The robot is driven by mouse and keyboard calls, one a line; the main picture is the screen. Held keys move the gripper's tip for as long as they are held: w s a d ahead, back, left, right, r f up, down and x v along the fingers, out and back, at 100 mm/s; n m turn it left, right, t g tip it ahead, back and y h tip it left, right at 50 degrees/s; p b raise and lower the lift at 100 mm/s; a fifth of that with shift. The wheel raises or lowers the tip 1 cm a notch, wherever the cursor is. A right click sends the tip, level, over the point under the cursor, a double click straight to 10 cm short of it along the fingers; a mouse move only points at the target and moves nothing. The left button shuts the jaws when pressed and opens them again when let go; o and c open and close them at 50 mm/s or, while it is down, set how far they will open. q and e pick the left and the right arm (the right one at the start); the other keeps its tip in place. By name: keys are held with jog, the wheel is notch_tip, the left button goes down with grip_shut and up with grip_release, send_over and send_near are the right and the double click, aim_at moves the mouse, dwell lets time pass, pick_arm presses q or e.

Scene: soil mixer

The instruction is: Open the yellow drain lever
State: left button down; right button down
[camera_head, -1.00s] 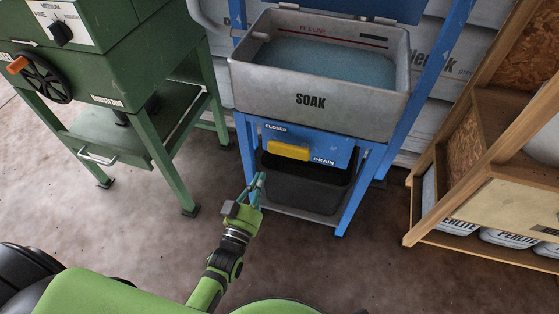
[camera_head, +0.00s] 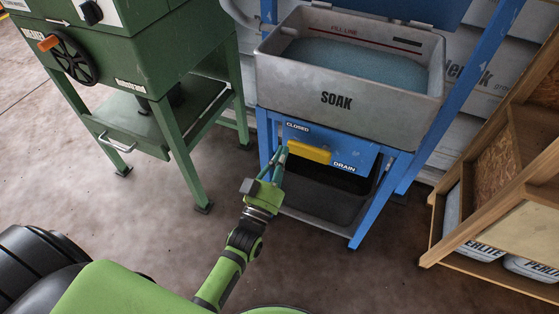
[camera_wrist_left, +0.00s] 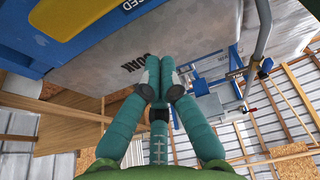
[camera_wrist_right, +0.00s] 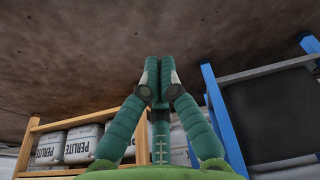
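The yellow drain lever (camera_head: 310,152) lies across the blue front panel (camera_head: 355,152) under the grey SOAK basin (camera_head: 345,86), between the CLOSED and DRAIN labels. It tilts slightly down to the right. My left gripper (camera_head: 280,160) is just left of the lever's left end in the head view; whether it touches cannot be told. In the left wrist view the fingers (camera_wrist_left: 157,75) are together with nothing between them, and the lever (camera_wrist_left: 70,14) shows at upper left. My right gripper (camera_wrist_right: 158,75) is shut and empty in the right wrist view, over the floor.
A dark bin (camera_head: 325,196) stands inside the blue frame below the panel. A green machine (camera_head: 130,70) with a handwheel is at left. A wooden shelf (camera_head: 505,170) with perlite bags (camera_head: 482,250) is at right. Open floor (camera_head: 160,230) lies between.

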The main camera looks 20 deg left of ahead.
pick_arm(q)
notch_tip(320, 180, up, 2)
send_over(291, 140)
jog(key=s, duration=0.3)
jog(key=shift+w+d+f+b, duration=0.15)
jog(key=shift+d+f+b, duration=0.15)
jog(key=shift+f, duration=0.3)
jog(key=shift+w+d+f+b, duration=0.15)
jog(key=shift+f+b, duration=0.2)
jog(key=shift+f, duration=0.95)
pick_arm(e)
jog(key=shift+s+a+r+g, duration=0.1)
jog(key=shift+r+g, duration=0.05)
jog(key=shift+r, duration=0.3)
jog(key=shift+s+a+r+g, duration=0.1)
jog(key=shift+r+g, duration=0.05)
jog(key=shift+r, duration=0.3)
pick_arm(q)
jog(key=shift+a+f, duration=0.1)
pick_arm(e)
jog(key=shift+d, duration=0.15)
